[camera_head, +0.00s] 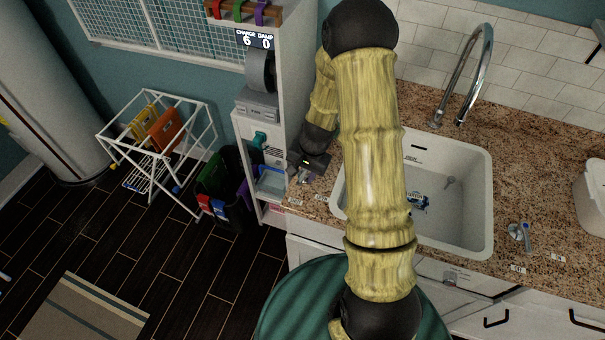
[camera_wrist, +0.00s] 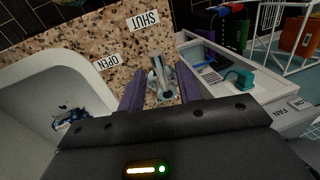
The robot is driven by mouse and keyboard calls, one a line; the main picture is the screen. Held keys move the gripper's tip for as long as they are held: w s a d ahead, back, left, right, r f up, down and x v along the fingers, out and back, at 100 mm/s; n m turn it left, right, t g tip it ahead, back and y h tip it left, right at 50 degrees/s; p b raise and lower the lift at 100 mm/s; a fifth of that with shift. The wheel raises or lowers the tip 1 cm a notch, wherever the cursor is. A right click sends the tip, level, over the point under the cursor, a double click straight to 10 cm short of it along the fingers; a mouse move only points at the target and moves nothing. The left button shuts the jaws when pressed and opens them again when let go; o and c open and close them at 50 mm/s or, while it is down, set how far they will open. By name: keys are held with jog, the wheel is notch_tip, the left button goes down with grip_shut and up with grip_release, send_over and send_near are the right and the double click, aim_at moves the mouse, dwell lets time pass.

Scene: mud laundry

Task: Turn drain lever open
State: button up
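The drain lever (camera_wrist: 157,68) is a small metal handle on a round base, standing on the speckled counter beside the sink. In the wrist view its handle points roughly toward the SHUT label (camera_wrist: 142,20). The OPEN label (camera_wrist: 107,62) lies to its left. My gripper (camera_wrist: 161,82) is open, with one purple finger on each side of the lever and gaps visible between. In the head view my gripper (camera_head: 308,168) is at the counter's left end, and the lever is mostly hidden there.
The white sink (camera_head: 470,190) holds a small blue-and-white item (camera_head: 418,203). A tall faucet (camera_head: 470,75) stands behind it. A blue-handled lever (camera_head: 520,234) is at the right front. A shelf unit (camera_head: 250,130) stands close left of my gripper.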

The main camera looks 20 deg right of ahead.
jog(key=shift+w+a+f, duration=0.15)
jog(key=shift+f, duration=0.65)
grip_shut()
